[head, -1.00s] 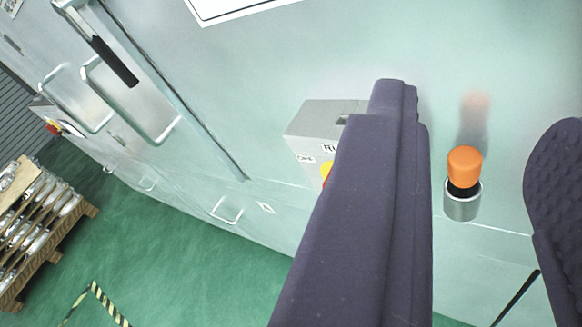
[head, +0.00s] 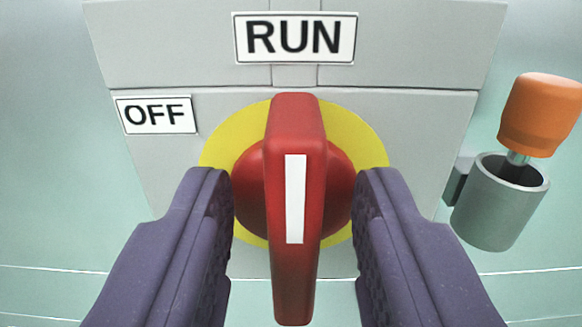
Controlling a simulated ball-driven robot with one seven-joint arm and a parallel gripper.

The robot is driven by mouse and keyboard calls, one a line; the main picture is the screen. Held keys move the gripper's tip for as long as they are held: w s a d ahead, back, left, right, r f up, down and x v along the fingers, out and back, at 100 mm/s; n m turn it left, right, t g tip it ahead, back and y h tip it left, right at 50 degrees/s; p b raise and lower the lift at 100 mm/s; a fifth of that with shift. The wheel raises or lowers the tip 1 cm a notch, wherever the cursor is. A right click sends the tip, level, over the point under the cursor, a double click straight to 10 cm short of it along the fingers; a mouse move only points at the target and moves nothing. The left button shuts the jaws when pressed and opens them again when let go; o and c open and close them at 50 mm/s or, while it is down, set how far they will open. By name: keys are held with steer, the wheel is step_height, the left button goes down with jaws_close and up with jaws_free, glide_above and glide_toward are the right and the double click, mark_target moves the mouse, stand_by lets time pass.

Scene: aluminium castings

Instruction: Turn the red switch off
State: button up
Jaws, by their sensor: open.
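The red switch (head: 296,200) fills the middle of the head view. It has a long red handle with a white stripe, on a round red hub over a yellow disc (head: 345,130). The handle stands upright, its top end toward the RUN label (head: 295,38). The OFF label (head: 155,114) is at the upper left of the disc. My gripper (head: 292,195) is open, with one dark purple finger on each side of the handle. Gaps show between the fingers and the handle; the fingers overlap the hub's sides in the picture.
The switch sits on a grey box (head: 420,62) on a pale green panel (head: 45,190). At the right, an orange-capped item (head: 541,110) stands in a grey metal cup (head: 497,203), close to the right finger. The panel at the left is bare.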

steer(key=shift+c, duration=0.2)
steer(key=shift+r, duration=0.1)
jaws_close()
steer(key=shift+r+p, duration=0.1)
steer(key=shift+p, duration=0.2)
steer(key=n+p, duration=0.2)
steer(key=n, duration=0.1)
steer(key=shift+a+r, duration=0.1)
steer(key=n+p, duration=0.1)
steer(key=n, duration=0.1)
steer(key=n+p, duration=0.1)
steer(key=n, duration=0.2)
steer(key=shift+w+a+n+p, duration=0.1)
steer(key=shift+a+n+p, duration=0.1)
steer(key=shift+n+p, duration=0.1)
steer(key=n, duration=0.3)
steer(key=n+p, duration=0.1)
steer(key=n, duration=0.2)
steer(key=f+n+p, duration=0.1)
steer(key=n, duration=0.2)
steer(key=shift+a, duration=0.2)
